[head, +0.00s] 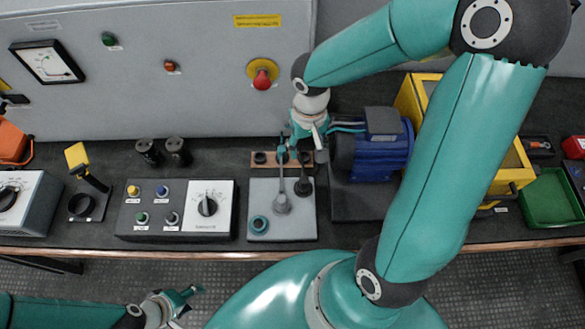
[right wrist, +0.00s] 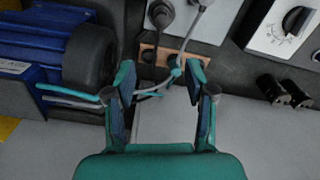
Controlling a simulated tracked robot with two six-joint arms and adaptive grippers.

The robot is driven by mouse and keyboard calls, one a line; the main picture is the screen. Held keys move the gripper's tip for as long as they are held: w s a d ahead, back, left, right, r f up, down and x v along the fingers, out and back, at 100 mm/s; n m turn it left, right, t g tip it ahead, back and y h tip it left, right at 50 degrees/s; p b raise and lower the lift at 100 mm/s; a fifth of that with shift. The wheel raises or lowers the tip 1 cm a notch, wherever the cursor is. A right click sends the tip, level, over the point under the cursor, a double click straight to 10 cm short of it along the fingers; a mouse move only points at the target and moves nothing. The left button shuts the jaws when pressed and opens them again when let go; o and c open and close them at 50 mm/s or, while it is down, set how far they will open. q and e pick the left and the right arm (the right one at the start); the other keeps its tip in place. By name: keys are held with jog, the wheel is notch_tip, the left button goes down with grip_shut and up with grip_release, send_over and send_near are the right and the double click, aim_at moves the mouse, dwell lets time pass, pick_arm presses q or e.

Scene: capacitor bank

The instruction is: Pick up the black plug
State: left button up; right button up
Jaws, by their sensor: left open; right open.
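A dark plug (head: 304,187), which looks like the black plug, is on the grey plate (head: 297,230), right of a lighter grey plug (head: 282,204). In the right wrist view the dark plug (right wrist: 161,14) is at the top, beyond the wooden strip (right wrist: 154,56). My right gripper (head: 301,150) is open above the back of the strip, and its fingers partly hide it. In the wrist view nothing is clearly held between the fingertips (right wrist: 161,75). My left gripper (head: 187,306) is open and empty, in front of the table at lower left.
A blue motor (head: 372,155) stands right of the plate, close to my right gripper. A control box (head: 177,209) is to the left, with two black cylinders (head: 163,152) behind it. The grey cabinet (head: 160,110) rises behind.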

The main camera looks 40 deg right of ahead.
jog(key=b, duration=0.1)
send_over(304, 179)
jog(key=f, duration=1)
jog(key=shift+w+d, duration=0.25)
jog(key=shift+w, duration=0.05)
jog(key=shift+s+a+f, duration=0.1)
jog(key=shift+s+f, duration=0.05)
jog(key=shift+f, duration=0.85)
notch_tip(304, 179, down, 4)
jog(key=shift+s+a+f+b, duration=0.1)
jog(key=shift+f+b, duration=0.05)
jog(key=shift+b, duration=0.6)
grip_shut()
